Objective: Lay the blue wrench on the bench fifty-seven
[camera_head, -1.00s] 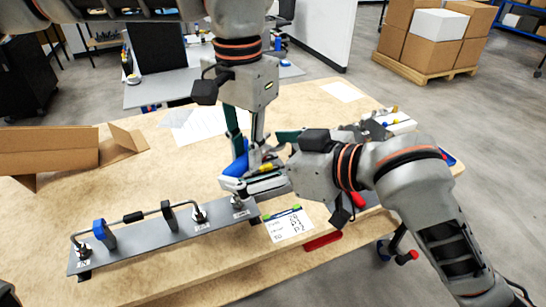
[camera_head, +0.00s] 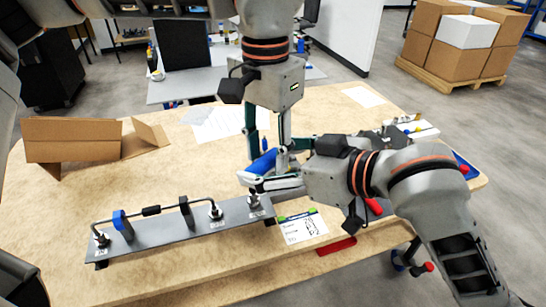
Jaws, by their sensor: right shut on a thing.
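The wooden bench (camera_head: 60,235) fills the middle of the view; no number is readable on it. The blue wrench (camera_head: 262,163) is partly hidden by my grippers above the bench, near the right end of a grey plate. My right gripper (camera_head: 262,179) comes in from the right and is shut on the wrench. My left gripper (camera_head: 268,160) points down from above. Its fingers stand apart on either side of the blue part, and it looks open. Whether the wrench touches the bench is hidden.
The grey plate (camera_head: 185,231) with a bent pipe and fittings lies at the front. A label card (camera_head: 303,228) and a red strip (camera_head: 337,246) lie right of it. An open cardboard box (camera_head: 75,140) is at left. The bench's middle left is clear.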

